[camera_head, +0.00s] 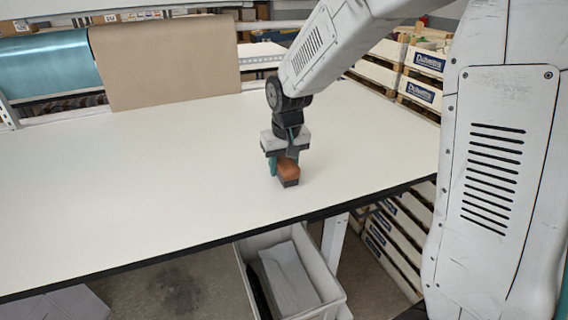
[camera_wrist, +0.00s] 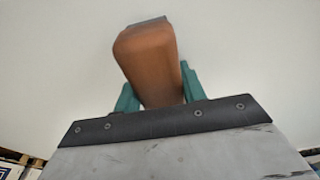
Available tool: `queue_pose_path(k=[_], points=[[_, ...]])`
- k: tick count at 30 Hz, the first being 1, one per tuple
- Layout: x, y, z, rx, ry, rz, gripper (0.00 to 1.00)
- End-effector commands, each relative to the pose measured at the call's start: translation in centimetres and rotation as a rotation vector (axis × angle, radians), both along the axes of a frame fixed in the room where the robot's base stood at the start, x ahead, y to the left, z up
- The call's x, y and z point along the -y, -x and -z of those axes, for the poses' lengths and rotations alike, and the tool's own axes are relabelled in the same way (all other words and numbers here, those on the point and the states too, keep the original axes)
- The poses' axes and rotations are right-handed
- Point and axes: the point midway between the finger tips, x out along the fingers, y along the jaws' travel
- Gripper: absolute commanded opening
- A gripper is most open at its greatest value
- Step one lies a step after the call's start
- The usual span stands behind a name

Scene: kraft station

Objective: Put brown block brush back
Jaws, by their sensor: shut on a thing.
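The brown block brush (camera_head: 288,170) has an orange-brown body with a dark lower end. It is upright at or just above the white table (camera_head: 130,180), near its front right part; I cannot tell whether it touches. My gripper (camera_head: 281,163) points down and is shut on the brush, with its teal fingers on either side. In the wrist view the brush (camera_wrist: 149,62) sits between the teal fingers (camera_wrist: 160,92), its dark end pointing away from the gripper.
The rest of the tabletop is clear. A brown paper roll (camera_head: 165,62) and a teal roll (camera_head: 48,65) hang behind the table. A grey bin (camera_head: 327,283) stands below the front edge. Stacked crates (camera_head: 420,75) stand behind at the right.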

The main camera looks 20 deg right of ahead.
Motion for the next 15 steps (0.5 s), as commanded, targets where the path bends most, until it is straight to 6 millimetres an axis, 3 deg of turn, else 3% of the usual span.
queue_pose_path(k=[1,3,11,15], points=[[0.0,0.0,0.0,0.0,0.0,0.0,0.49],[0.0,0.0,0.0,0.0,0.0,0.0,0.62],[0.0,0.0,-0.1,0.0,0.0,0.0,0.62],[0.0,0.1,-1.1,0.004,0.0,0.0,0.62]])
